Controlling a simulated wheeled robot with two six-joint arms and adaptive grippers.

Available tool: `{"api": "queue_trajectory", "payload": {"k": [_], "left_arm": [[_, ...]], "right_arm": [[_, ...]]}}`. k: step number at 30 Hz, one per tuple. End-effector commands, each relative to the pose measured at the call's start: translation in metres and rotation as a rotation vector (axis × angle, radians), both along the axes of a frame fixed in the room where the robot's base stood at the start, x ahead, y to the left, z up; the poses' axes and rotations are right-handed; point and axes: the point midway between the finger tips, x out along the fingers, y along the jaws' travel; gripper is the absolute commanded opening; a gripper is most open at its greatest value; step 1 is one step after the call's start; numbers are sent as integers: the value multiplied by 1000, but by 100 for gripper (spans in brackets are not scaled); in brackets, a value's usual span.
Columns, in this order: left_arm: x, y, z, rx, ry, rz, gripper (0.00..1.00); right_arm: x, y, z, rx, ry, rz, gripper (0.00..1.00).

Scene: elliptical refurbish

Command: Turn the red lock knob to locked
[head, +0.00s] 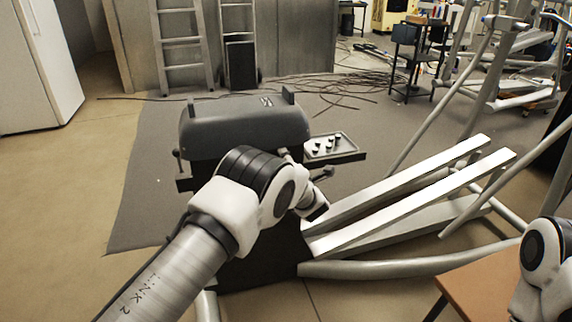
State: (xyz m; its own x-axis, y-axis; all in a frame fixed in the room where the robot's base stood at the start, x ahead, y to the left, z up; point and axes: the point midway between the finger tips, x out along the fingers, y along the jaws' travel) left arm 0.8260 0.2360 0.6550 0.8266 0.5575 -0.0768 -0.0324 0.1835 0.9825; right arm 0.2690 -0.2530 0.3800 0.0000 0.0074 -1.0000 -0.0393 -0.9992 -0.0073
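No red knob can be made out in the head view. A machine with a dark grey rounded housing (245,122) stands in the middle, and my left arm covers much of its front. A small dark knob or lever end (328,172) shows at its right side, with no red visible on it. My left arm reaches in from the lower left, and its dark end (318,211) is in front of the machine's right side, beside the white rails. Its fingers cannot be made out. My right arm shows only at the lower right edge, with its gripper out of view.
A small tray (360,156) with several small pieces juts from the machine's right. Two long white rails (420,200) and grey tubes extend rightward. A brown tabletop (480,285) lies at lower right. Cables (330,88) lie behind; the floor at left is clear.

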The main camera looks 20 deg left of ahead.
Motion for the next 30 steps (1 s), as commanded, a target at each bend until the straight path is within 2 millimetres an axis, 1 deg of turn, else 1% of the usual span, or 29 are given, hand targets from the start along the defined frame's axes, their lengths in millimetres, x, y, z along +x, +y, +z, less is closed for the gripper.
{"api": "queue_trajectory", "payload": {"k": [2,5,12,15,18,24,26,29,30], "left_arm": [[-1,-1,1,0,0,-1,67],[-9,-8,1,1,2,-2,67],[-49,-34,5,3,1,-2,67],[-59,-40,6,1,0,-1,67],[-62,-42,6,0,0,0,67],[-62,-42,5,-1,1,1,67],[-63,-40,-1,-1,10,3,67],[-70,-15,-27,-14,52,43,67],[-79,0,-44,-13,92,63,67]], "right_arm": [[0,0,0,0,0,0,41],[0,0,0,0,0,0,41],[0,0,0,0,0,0,41],[0,0,0,0,0,0,41],[0,0,0,0,0,0,41],[0,0,0,0,0,0,41],[0,0,0,0,0,0,41],[0,0,0,0,0,0,41],[0,0,0,0,0,0,41]]}}
